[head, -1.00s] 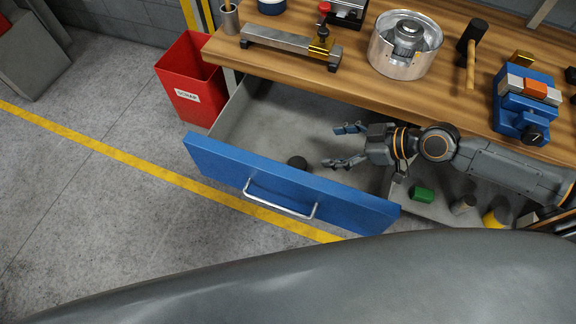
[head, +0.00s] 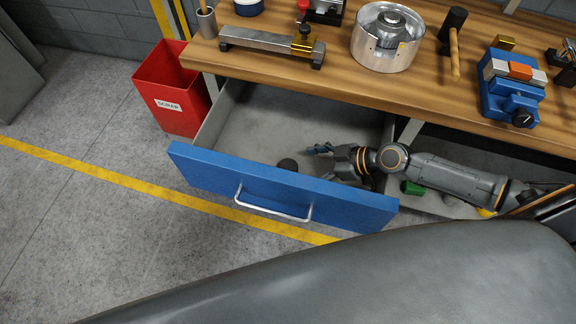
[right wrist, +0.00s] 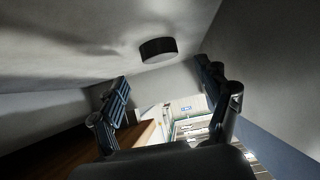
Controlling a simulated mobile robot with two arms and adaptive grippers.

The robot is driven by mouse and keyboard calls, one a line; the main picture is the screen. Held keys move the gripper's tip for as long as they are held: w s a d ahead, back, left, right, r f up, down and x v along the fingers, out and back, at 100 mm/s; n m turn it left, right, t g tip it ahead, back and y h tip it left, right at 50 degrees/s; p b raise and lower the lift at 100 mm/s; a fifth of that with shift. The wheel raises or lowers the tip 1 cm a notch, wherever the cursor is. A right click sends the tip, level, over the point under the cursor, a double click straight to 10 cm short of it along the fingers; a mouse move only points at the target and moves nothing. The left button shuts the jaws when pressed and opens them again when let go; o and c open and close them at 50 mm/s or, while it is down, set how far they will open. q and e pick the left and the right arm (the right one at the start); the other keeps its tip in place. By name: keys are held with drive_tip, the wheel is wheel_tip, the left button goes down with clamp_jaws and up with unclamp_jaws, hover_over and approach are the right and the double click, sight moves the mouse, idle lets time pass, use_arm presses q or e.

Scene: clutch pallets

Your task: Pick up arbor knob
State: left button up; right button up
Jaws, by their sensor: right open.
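The arbor knob appears to be the short dark cylinder (head: 287,165) lying in the open drawer, close behind its blue front. In the right wrist view the dark knob (right wrist: 158,49) rests on the pale drawer floor, beyond the open fingers. My right gripper (head: 324,164) is inside the drawer, to the right of the knob, pointing left. The lower finger is partly hidden by the drawer front. My left gripper is not in view.
The blue drawer front (head: 220,178) with its handle (head: 272,210) borders the space. A red scrap bin (head: 165,85) stands left. A green block (head: 412,187) lies right of the drawer.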

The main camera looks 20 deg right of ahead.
sight(290, 167)
drive_tip(key=p+x, duration=0.1)
drive_tip(key=x, duration=0.4)
drive_tip(key=shift+w+a+f, duration=0.15)
drive_tip(key=shift+a, duration=0.05)
drive_tip(key=c, duration=1.2)
